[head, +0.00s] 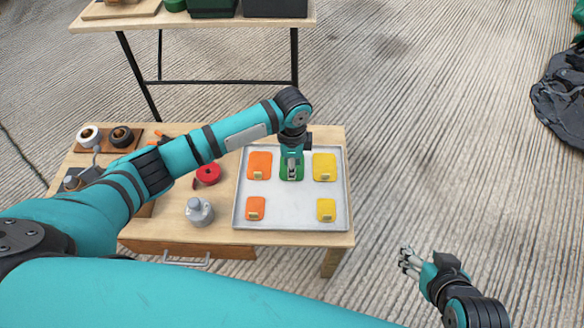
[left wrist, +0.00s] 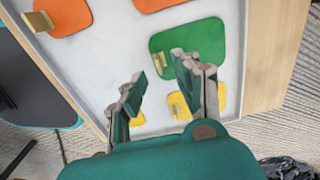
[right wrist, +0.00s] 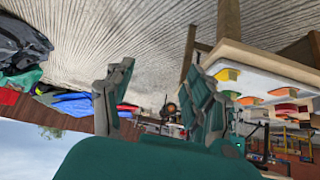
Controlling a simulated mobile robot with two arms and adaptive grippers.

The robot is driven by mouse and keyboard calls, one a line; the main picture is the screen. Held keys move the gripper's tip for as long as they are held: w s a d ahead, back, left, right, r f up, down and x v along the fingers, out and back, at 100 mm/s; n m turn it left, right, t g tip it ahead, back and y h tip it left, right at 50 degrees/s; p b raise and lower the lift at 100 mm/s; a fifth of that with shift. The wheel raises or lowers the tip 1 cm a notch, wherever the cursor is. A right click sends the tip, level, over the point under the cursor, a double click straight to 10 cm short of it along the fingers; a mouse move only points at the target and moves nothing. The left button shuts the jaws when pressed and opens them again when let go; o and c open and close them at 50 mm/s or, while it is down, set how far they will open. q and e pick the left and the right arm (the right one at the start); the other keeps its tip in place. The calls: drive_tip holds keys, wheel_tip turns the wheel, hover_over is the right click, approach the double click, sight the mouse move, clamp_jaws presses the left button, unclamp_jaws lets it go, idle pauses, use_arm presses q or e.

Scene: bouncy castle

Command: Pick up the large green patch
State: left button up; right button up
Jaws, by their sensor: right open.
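The large green patch (head: 285,174) lies on the white tray (head: 290,220), between an orange patch and a yellow patch. My left gripper (head: 292,171) is above it and hides much of it in the head view. In the left wrist view the green patch (left wrist: 205,40) shows a gold tab (left wrist: 158,65) on its edge. There my left gripper (left wrist: 155,85) is open, its fingers apart with nothing between them; one finger overlaps the patch in the picture. My right gripper (head: 408,260) is open and empty, off to the right of the table, and also shows in the right wrist view (right wrist: 158,95).
The tray also holds a large orange patch (head: 259,163), a large yellow patch (head: 325,165), a small orange patch (head: 256,207) and a small yellow patch (head: 326,208).

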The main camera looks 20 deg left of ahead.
use_arm(q)
wheel_tip(320, 180, down, 3)
drive_tip(key=shift+a+f+b, duration=0.1)
drive_tip(key=shift+b, duration=0.45)
drive_tip(key=shift+f, duration=0.15)
clamp_jaws()
use_arm(e)
drive_tip(key=w+a+r+t+y, duration=0.1)
drive_tip(key=w+a+r+t, duration=0.1)
drive_tip(key=w+r+t, duration=0.2)
drive_tip(key=shift+w+r, duration=0.25)
drive_tip(key=shift+w, duration=0.45)
